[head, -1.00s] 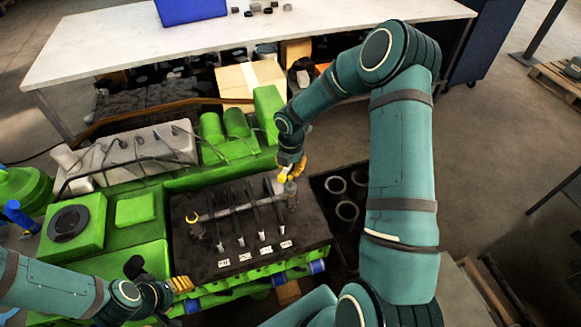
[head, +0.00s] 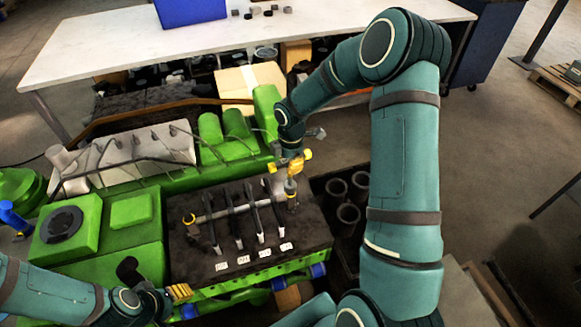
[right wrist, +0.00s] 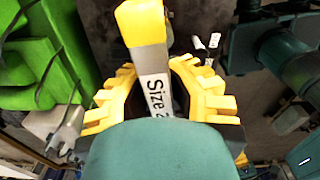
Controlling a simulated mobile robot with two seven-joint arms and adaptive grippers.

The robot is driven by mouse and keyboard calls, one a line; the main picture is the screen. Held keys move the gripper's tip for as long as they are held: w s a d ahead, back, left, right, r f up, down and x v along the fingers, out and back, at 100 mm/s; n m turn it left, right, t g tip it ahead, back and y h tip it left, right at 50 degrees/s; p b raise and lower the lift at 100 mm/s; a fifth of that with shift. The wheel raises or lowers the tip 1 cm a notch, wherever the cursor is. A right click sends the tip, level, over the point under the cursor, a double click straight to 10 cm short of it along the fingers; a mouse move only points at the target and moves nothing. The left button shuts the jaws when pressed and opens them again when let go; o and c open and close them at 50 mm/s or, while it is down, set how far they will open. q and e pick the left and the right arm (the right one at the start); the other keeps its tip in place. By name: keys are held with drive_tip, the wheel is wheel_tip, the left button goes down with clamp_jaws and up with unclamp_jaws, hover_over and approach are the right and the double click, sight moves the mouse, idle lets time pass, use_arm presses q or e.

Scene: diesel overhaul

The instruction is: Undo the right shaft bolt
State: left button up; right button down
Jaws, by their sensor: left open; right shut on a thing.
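A rocker shaft (head: 228,210) with several dark arms lies across the black top of the green engine. Its left end carries a yellow ring-like part (head: 190,219). The right shaft bolt is not clearly visible at its right end. My right gripper (head: 291,164) is above that end, shut on a tool with a yellow end (right wrist: 143,24) and a white label reading "Size" with a partly hidden number. In the head view the tool points down at the shaft's right end; I cannot tell whether they touch. My left gripper (head: 181,291) is open and empty by the engine's near side.
A white bench (head: 110,50) with a blue bin (head: 190,10) stands behind the engine. A dark tray with several grey rings (head: 348,213) is right of the engine. Several white labels (head: 243,259) lie along the near edge. A pallet (head: 562,83) is far right.

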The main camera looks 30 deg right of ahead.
drive_tip(key=m+b, duration=0.1)
drive_tip(key=m, duration=0.2)
drive_tip(key=shift+m+b, duration=0.3)
drive_tip(key=m+b, duration=0.1)
drive_tip(key=m, duration=0.2)
drive_tip(key=shift+m, duration=0.3)
drive_tip(key=m+b, duration=0.1)
drive_tip(key=m, duration=0.1)
drive_tip(key=shift+m, duration=0.3)
drive_tip(key=m+b, duration=0.1)
drive_tip(key=m, duration=0.5)
drive_tip(key=shift+m, duration=0.4)
drive_tip(key=m, duration=0.2)
drive_tip(key=shift+m, duration=0.3)
drive_tip(key=m, duration=0.2)
drive_tip(key=shift+m, duration=0.3)
drive_tip(key=m, duration=0.3)
drive_tip(key=shift+m+p, duration=0.35)
drive_tip(key=shift+m, duration=0.05)
